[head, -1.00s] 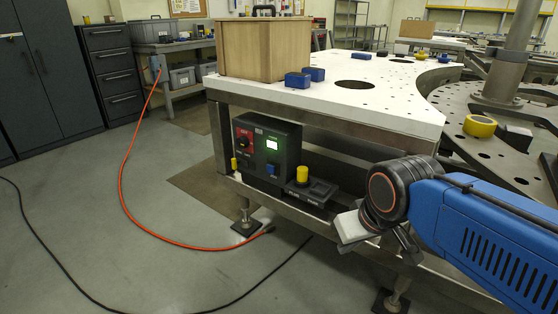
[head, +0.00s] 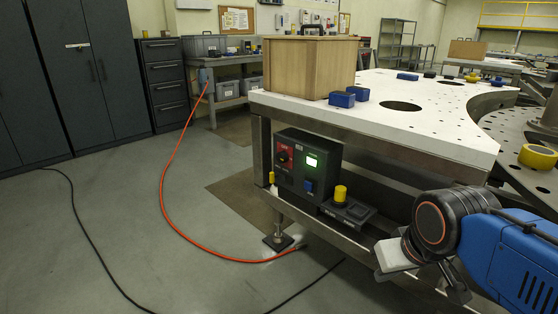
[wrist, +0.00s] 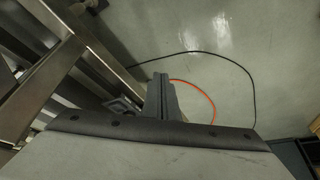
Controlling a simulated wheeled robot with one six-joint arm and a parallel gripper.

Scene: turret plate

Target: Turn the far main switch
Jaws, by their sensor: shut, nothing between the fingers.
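A dark control box (head: 295,186) is mounted under the near edge of the white plate table. The switch's exact setting is too small to tell. I cannot tell whether this is the far main switch; no second one is clearly visible. My gripper (wrist: 161,82) is shut and empty in the wrist view, pointing towards the floor. In the head view my wrist is at lower right, well apart from the box.
A pedestal with a yellow button (head: 340,194) sits right of the box on the lower rail. The white table (head: 440,130) carries a wooden case (head: 308,68) and blue blocks (head: 341,99). An orange cable (head: 165,190) crosses the open floor at left.

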